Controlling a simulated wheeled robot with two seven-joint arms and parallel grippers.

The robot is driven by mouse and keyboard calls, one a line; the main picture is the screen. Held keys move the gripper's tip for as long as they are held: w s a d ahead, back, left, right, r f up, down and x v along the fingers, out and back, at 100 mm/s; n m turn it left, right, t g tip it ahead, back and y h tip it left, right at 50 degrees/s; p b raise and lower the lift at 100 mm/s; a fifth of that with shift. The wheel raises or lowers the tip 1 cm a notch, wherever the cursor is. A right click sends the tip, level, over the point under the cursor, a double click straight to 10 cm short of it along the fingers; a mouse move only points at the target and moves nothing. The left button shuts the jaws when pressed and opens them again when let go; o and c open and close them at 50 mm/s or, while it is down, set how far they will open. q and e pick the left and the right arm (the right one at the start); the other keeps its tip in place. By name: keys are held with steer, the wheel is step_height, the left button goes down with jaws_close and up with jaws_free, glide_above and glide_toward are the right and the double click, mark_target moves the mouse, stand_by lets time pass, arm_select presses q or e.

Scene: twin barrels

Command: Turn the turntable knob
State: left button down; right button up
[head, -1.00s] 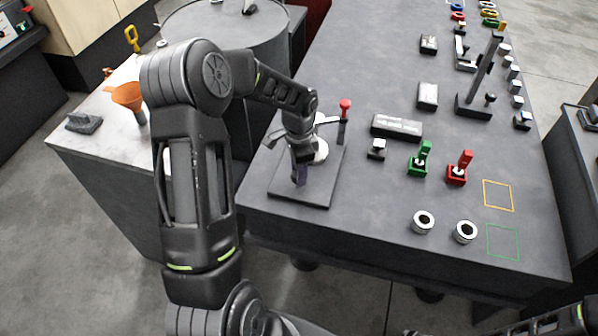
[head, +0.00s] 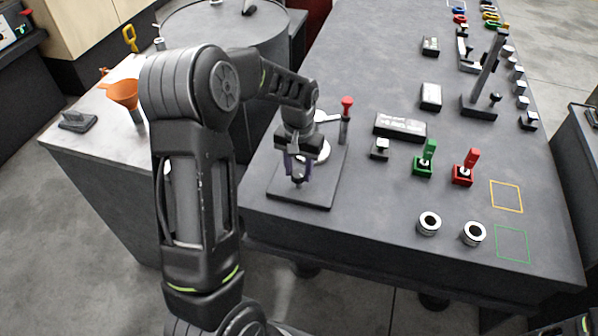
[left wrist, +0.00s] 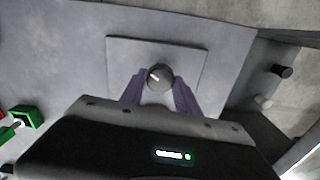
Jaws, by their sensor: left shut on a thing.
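The turntable knob (left wrist: 159,77) is a round, dark dial with a white mark on its top. It stands on a flat grey square plate (left wrist: 192,55), which also shows at the near left corner of the bench in the head view (head: 313,194). My left gripper (head: 298,178) points down over this plate. In the left wrist view, its two purple fingers (left wrist: 159,90) sit on either side of the knob, shut on it. A pale disc (head: 322,151) shows partly behind the gripper. My right gripper is out of sight.
A red-topped post (head: 346,104) stands close behind the plate. Green (head: 424,163) and red (head: 464,172) levers, a labelled block (head: 400,127) and two metal rings (head: 429,224) lie to the right. An orange funnel (head: 123,94) is on the side table.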

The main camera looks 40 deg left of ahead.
arm_select(q)
steer(key=n, duration=0.4)
steer(key=shift+n, duration=0.3)
steer(key=n, duration=0.4)
steer(key=shift+r+n, duration=0.1)
steer(key=shift+n, duration=0.2)
steer(key=n+p, duration=0.1)
steer(key=n, duration=0.3)
steer(key=shift+a+n, duration=0.1)
steer(key=shift+n, duration=0.2)
steer(key=shift+s+n+p, duration=0.1)
steer(key=shift+n+p, duration=0.75)
steer(key=shift+n, duration=1.45)
steer(key=c, duration=0.9)
jaws_free()
